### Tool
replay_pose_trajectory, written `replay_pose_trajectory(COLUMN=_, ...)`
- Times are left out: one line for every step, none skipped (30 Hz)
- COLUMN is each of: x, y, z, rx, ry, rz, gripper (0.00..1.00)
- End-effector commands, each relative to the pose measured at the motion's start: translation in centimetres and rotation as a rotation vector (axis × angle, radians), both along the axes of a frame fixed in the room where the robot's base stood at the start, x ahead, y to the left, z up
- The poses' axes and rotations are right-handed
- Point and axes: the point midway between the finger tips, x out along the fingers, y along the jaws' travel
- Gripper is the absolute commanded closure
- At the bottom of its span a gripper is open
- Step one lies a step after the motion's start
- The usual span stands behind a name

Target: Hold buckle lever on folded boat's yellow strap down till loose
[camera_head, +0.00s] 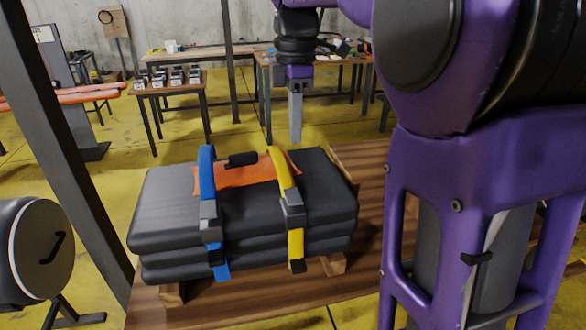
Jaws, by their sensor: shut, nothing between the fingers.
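The folded boat (165,205) is a dark grey stack of layers with an orange patch on top, lying on a wooden table. A yellow strap (296,243) runs over its right part, and its grey buckle (292,205) sits at the front upper edge. The buckle's lever cannot be told apart at this size. A blue strap (207,180) with its own grey buckle crosses to the left. My gripper (296,138) points down, shut and empty, above and behind the yellow strap, apart from the buckle.
The wooden table (240,306) has bare room in front and to the right. A dark post (75,160) stands at the left, near a round grey drum (38,250). Work tables (180,90) with small items stand behind. My purple arm covers the right side.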

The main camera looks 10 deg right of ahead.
Motion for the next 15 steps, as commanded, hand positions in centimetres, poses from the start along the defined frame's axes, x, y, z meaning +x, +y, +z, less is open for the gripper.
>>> replay_pose_trajectory(x=0.0, y=0.0, z=-0.5, rx=0.0, ry=0.003, rz=0.0, gripper=1.0)
replay_pose_trajectory(x=-0.1, y=0.0, z=-0.9, rx=0.0, ry=0.003, rz=0.0, gripper=1.0)
replay_pose_trajectory(x=-0.1, y=0.0, z=-1.5, rx=0.0, ry=0.003, rz=0.0, gripper=1.0)
replay_pose_trajectory(x=-0.1, y=0.0, z=-1.9, rx=0.0, ry=0.004, rz=0.0, gripper=1.0)
replay_pose_trajectory(x=-0.1, y=0.0, z=-2.5, rx=0.0, ry=0.004, rz=0.0, gripper=1.0)
replay_pose_trajectory(x=-0.1, y=0.0, z=-3.4, rx=-0.001, ry=0.005, rz=0.0, gripper=1.0)
replay_pose_trajectory(x=-0.1, y=0.0, z=-4.1, rx=-0.001, ry=0.005, rz=0.0, gripper=1.0)
replay_pose_trajectory(x=-0.1, y=0.0, z=-4.8, rx=-0.001, ry=0.005, rz=0.0, gripper=1.0)
replay_pose_trajectory(x=-0.1, y=0.0, z=-5.7, rx=-0.001, ry=0.005, rz=0.0, gripper=1.0)
replay_pose_trajectory(x=-0.1, y=0.0, z=-6.4, rx=-0.001, ry=0.005, rz=0.0, gripper=1.0)
replay_pose_trajectory(x=-0.1, y=0.0, z=-7.0, rx=-0.001, ry=0.005, rz=0.0, gripper=1.0)
replay_pose_trajectory(x=-0.1, y=0.0, z=-7.9, rx=-0.001, ry=0.005, rz=0.0, gripper=1.0)
replay_pose_trajectory(x=-0.1, y=0.0, z=-8.5, rx=-0.001, ry=0.005, rz=-0.001, gripper=1.0)
replay_pose_trajectory(x=-0.1, y=0.0, z=-9.1, rx=-0.001, ry=0.005, rz=-0.001, gripper=1.0)
replay_pose_trajectory(x=-0.1, y=0.0, z=-9.9, rx=-0.001, ry=0.005, rz=-0.001, gripper=1.0)
